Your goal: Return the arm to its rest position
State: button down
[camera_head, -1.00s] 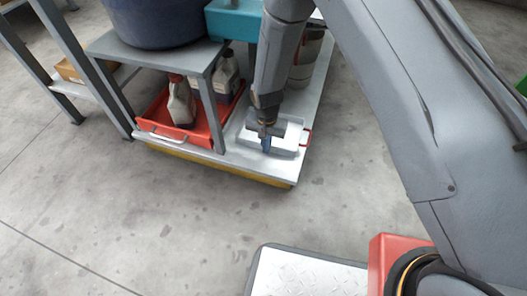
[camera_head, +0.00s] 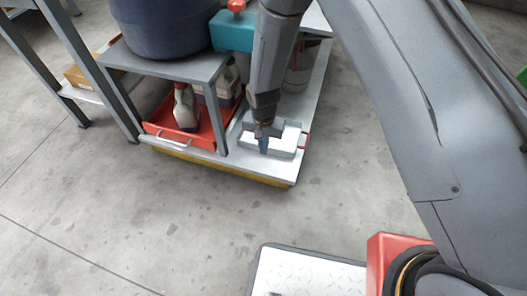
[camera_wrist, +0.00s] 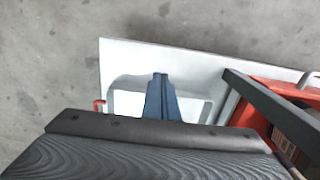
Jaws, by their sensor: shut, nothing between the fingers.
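My gripper (camera_head: 264,147) hangs at the end of my grey arm, pointing down, with its blue fingers together and empty. It is over a pale grey tray (camera_head: 285,143) with a red handle, on a low white platform (camera_head: 315,100). In the wrist view the shut fingers (camera_wrist: 160,80) show against the tray (camera_wrist: 130,102); I cannot tell whether they touch it. My arm passes in front of the platform and hides part of it. No buffing brush can be made out.
A grey stand (camera_head: 185,65) with a dark blue tub (camera_head: 160,22) is close left of my gripper. A red tray (camera_head: 170,132) with bottles is under it. A teal object (camera_head: 232,32) with a red knob stands behind. Open concrete floor (camera_head: 150,220) is in front.

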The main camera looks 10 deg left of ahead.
jog(key=s+d+r+n, duration=0.15)
jog(key=s+r, duration=0.25)
jog(key=r, duration=0.9)
jog(key=s+d+r+n, duration=0.1)
jog(key=s+r+n, duration=0.15)
jog(key=r, duration=1.05)
jog(key=s+d+r+n+y, duration=0.1)
jog(key=s+d+r+n, duration=0.1)
jog(key=s+d+r, duration=0.35)
jog(key=s+d+r+n, duration=0.1)
jog(key=s+d+r, duration=0.2)
jog(key=s+r, duration=0.6)
jog(key=s+d+r+m+h+p, duration=0.1)
jog(key=d+r+m+p, duration=0.5)
jog(key=d+r+p, duration=1.5)
jog(key=shift+s+r+p, duration=0.4)
jog(key=shift+r+p, duration=1.15)
jog(key=shift+p, duration=4.55)
jog(key=shift+a, duration=0.1)
